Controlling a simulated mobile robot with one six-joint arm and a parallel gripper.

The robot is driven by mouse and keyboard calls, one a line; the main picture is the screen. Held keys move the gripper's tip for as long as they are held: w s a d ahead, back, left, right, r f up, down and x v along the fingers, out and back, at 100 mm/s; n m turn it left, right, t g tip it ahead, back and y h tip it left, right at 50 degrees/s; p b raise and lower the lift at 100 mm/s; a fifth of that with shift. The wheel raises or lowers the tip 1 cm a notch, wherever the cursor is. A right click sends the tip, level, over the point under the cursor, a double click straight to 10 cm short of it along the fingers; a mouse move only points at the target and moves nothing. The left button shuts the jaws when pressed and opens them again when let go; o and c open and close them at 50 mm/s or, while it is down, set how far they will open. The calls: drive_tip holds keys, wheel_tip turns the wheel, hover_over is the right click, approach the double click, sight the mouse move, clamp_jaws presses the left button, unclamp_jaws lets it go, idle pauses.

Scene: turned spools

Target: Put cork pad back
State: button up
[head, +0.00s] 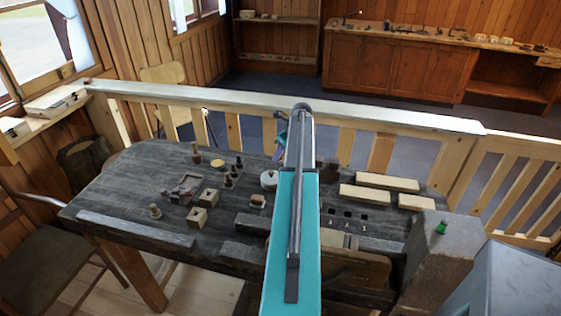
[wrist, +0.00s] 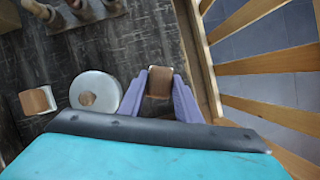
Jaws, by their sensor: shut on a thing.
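My gripper (wrist: 160,74) is shut on a small brown squarish piece, which I take to be the cork pad (wrist: 159,84), between its two purple fingers. In the wrist view it is over the dark table near the railing; its height cannot be told. In the head view my gripper (head: 280,151) is mostly hidden behind my arm, and the held piece cannot be made out. A white round thing with a brown centre (wrist: 95,92) is left of the fingers. A pale block with a brown top (wrist: 37,100) is further left; it also shows in the head view (head: 257,201).
The dark table (head: 125,195) carries several spools, blocks and pale bars (head: 387,182). A wooden railing (head: 400,122) runs along its far side, close to my gripper. A grey post (head: 440,250) stands at the right. The table's left part has bare room.

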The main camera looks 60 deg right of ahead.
sight(281, 160)
drive_tip(key=shift+f, duration=0.15)
drive_tip(key=shift+f+p, duration=0.6)
drive_tip(key=shift+f, duration=1.15)
drive_tip(key=shift+f, duration=0.1)
drive_tip(key=o, duration=1.1)
drive_tip(key=b+v, duration=0.3)
drive_tip(key=v, duration=0.9)
